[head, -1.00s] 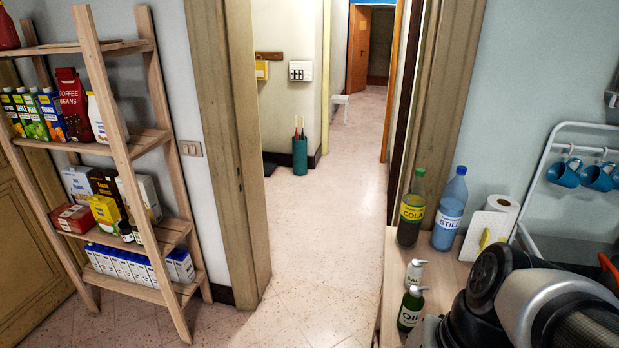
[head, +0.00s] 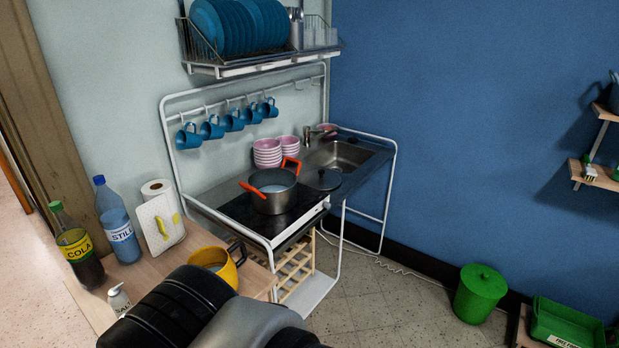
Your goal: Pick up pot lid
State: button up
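A dark round pot lid (head: 322,181) with a small knob lies on the counter between the stove and the sink, just right of the pot. A dark pot (head: 272,199) with orange-red handles stands on the black stove top (head: 232,207), uncovered, with something pale inside. My gripper is out of view; only dark and grey links of my arm show at the bottom, well short of the lid.
A yellow pot (head: 214,268), bottles of cola (head: 78,252) and water (head: 117,226), and a paper-towel roll (head: 157,188) crowd the wooden table. Pink bowls (head: 267,155) stand behind the pot. A green bin (head: 480,295) stands on the floor, with open floor before it.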

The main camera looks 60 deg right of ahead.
aim_at(319, 179)
jog(key=z, duration=2.2)
